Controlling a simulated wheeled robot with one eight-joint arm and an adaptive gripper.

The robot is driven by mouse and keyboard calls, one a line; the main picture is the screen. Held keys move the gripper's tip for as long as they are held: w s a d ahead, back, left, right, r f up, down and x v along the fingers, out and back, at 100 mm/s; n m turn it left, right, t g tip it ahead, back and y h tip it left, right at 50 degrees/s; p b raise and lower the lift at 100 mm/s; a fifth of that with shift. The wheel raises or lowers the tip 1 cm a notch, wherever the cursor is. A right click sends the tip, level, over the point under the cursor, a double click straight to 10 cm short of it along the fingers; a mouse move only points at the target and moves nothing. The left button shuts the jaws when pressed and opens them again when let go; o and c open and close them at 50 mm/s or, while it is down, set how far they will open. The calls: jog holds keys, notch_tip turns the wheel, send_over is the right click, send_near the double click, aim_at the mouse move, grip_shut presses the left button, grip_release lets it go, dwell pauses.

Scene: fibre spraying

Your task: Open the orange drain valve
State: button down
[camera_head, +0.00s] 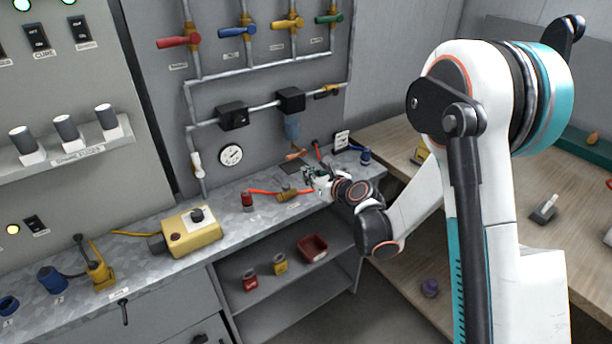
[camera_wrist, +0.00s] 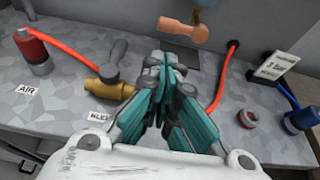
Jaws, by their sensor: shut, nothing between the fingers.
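The orange drain valve handle (camera_head: 296,154) sits low at the back panel, just under a blue-tinted bowl (camera_head: 292,130). In the wrist view the orange handle (camera_wrist: 183,30) lies level, ahead of the fingertips and slightly right of them. My gripper (camera_head: 309,177) is above the metal bench, in front of the valve. In the wrist view my gripper (camera_wrist: 164,62) has its teal fingers together, with nothing between them. A gap shows between the fingertips and the orange handle in that view. The valve's body is mostly out of the wrist view.
A brass valve (camera_wrist: 108,84) with a dark handle lies left of my fingers, beside a red air fitting (camera_wrist: 35,50). Orange hoses (camera_wrist: 222,75) cross the bench. A small sign (camera_wrist: 277,65) and blue fitting (camera_wrist: 303,120) stand right. A yellow box (camera_head: 191,232) is farther left.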

aim_at(297, 155)
jog(key=b+x, duration=0.2)
jog(key=x, duration=0.6)
jog(key=shift+f, duration=0.1)
